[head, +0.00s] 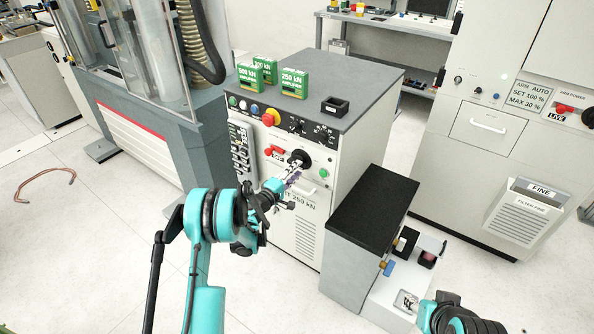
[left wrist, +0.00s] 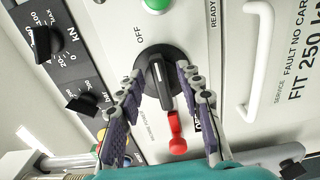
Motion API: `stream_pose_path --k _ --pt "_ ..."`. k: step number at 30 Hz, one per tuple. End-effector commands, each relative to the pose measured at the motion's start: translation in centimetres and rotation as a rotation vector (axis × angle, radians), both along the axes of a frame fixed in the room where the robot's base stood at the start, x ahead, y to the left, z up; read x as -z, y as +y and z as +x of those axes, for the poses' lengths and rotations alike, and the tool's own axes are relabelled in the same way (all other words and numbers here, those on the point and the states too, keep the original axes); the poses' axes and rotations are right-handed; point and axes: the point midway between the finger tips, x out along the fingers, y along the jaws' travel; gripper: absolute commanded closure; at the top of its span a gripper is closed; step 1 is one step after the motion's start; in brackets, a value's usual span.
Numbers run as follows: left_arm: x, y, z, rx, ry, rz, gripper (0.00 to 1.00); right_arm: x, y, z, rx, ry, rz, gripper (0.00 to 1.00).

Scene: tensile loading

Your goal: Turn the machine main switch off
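The main switch is a black rotary knob (head: 299,158) on the front of the grey-topped machine cabinet. In the left wrist view the knob (left wrist: 160,80) has a raised grip bar, and OFF is printed at its upper left. My left gripper (head: 291,178) is in front of the knob. In the wrist view my left gripper (left wrist: 165,120) is open, with one finger on each side of the knob. I cannot tell whether the fingers touch it. My right arm shows only in part at the bottom right of the head view; its fingers cannot be made out.
A red lever (left wrist: 176,135) sits beside the knob, between my fingertips in the wrist view. A green button (head: 323,173) and a red emergency button (head: 269,118) are close by. Green boxes (head: 294,83) stand on the cabinet. A black-topped bench (head: 372,205) stands at its right.

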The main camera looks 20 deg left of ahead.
Motion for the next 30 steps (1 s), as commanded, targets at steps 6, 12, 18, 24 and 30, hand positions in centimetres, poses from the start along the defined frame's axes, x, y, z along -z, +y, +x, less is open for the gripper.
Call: stream_pose_path --k 6,12,18,24,30 --pt "0.0 1.7 -4.3 -0.003 0.0 0.0 0.64 0.0 0.0 0.0 0.0 0.0 0.0 0.6" --pt "0.0 3.0 -8.1 -0.002 0.0 0.0 0.64 0.0 0.0 0.0 0.0 0.0 0.0 0.6" --pt "0.0 3.7 -10.0 0.0 0.0 0.001 0.64 0.0 0.0 0.0 0.0 0.0 0.0 0.6" --pt "0.0 3.7 -10.3 0.0 0.0 0.001 0.64 0.0 0.0 0.0 0.0 0.0 0.0 0.6" --pt "0.0 3.7 -10.3 0.0 0.0 0.001 0.64 0.0 0.0 0.0 0.0 0.0 0.0 0.6"
